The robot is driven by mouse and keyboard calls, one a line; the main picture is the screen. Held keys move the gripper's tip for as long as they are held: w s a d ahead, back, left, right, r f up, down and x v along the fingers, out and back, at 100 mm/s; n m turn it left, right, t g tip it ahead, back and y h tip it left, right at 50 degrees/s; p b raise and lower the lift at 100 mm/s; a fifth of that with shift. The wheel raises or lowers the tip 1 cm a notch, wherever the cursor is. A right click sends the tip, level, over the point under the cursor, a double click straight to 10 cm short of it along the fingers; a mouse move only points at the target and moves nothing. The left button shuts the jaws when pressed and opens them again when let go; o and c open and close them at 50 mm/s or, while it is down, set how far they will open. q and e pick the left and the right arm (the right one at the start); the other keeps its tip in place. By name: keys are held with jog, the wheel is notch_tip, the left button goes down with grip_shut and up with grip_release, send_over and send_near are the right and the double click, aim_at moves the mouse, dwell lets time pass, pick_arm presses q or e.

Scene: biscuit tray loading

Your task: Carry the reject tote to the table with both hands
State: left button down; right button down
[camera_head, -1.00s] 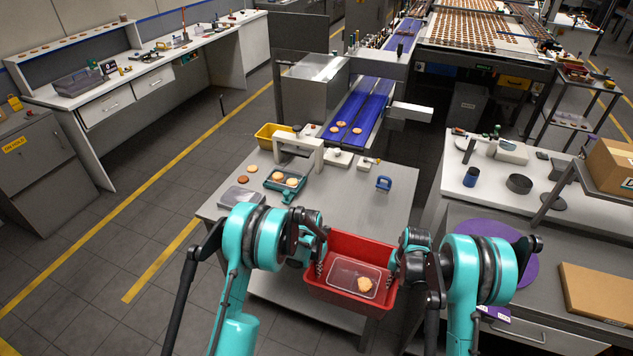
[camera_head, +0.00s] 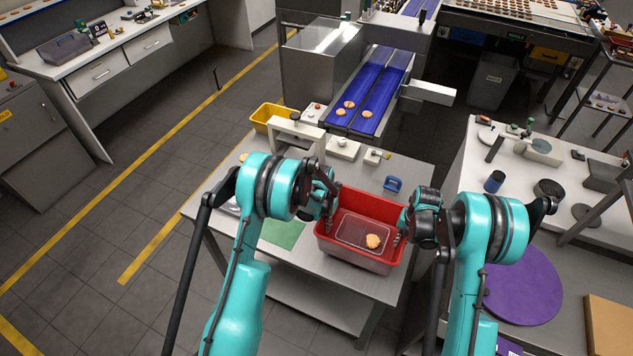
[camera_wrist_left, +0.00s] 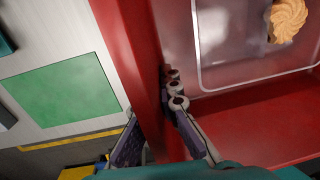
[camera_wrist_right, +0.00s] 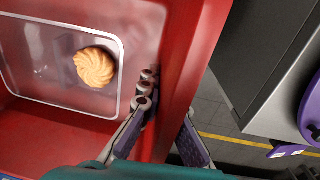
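The red reject tote (camera_head: 346,250) is level over the front right part of the grey table (camera_head: 300,262). I cannot tell whether its base touches the tabletop. A clear tray (camera_head: 352,236) with one round biscuit (camera_head: 373,241) lies inside it. My left gripper (camera_head: 326,212) has its fingers on both sides of the tote's left wall, seen in the left wrist view (camera_wrist_left: 158,140). My right gripper (camera_head: 404,224) grips the right wall the same way, seen in the right wrist view (camera_wrist_right: 160,140). Both wrist views show the wall between the fingers.
A green square (camera_head: 286,235) lies on the table left of the tote. A blue object (camera_head: 393,184) stands just behind it. A yellow bin (camera_head: 268,118) and the blue conveyor (camera_head: 372,95) are further back. A side counter with a purple disc (camera_head: 524,284) is to the right.

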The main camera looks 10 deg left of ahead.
aim_at(325, 233)
pick_arm(q)
jog(key=shift+s+a+r, duration=0.1)
jog(key=shift+s, duration=0.1)
pick_arm(e)
jog(key=shift+s+d, duration=0.15)
jog(key=shift+s, duration=0.05)
